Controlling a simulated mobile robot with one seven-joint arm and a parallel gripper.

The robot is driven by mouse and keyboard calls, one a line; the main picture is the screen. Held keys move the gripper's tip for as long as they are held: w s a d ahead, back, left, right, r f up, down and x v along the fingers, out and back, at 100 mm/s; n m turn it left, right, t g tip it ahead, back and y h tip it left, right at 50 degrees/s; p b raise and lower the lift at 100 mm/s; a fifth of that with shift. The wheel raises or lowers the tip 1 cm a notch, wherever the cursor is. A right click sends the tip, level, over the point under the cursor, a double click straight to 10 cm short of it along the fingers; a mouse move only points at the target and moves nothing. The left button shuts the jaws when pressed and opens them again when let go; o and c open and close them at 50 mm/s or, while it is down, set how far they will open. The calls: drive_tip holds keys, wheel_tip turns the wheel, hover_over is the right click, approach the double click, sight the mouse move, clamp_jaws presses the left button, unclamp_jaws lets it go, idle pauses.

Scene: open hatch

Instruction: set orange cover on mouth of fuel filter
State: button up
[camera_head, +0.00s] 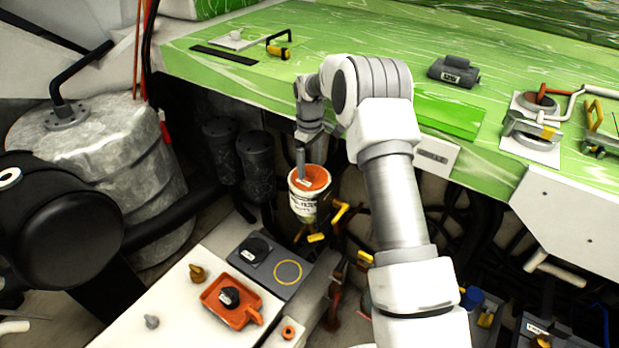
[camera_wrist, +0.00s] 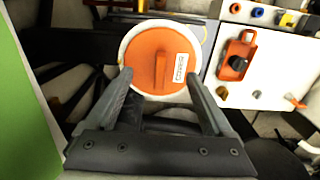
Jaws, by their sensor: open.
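The orange cover (camera_head: 312,178) lies on the mouth of the white fuel filter (camera_head: 303,207) in the head view. In the wrist view the orange cover (camera_wrist: 160,62) shows as a round disc with a raised grip bar and a white label. The pale rim of the fuel filter (camera_wrist: 126,46) shows around it. My gripper (camera_head: 301,178) is above the cover in the head view. In the wrist view my gripper (camera_wrist: 160,77) is open, with its fingers apart on either side of the grip bar. I cannot tell whether the cover is fully seated.
A white bench (camera_head: 180,318) at lower left holds an orange tray (camera_head: 228,312) and a grey plate (camera_head: 262,275) with a black knob. A green surface (camera_head: 350,38) with tools lies behind. Dark cylinders (camera_head: 257,165) and pipes stand close to the filter.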

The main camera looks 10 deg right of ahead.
drive_tip(key=shift+r+p, duration=1.3)
drive_tip(key=shift+r, duration=1.3)
drive_tip(key=shift+s, duration=0.2)
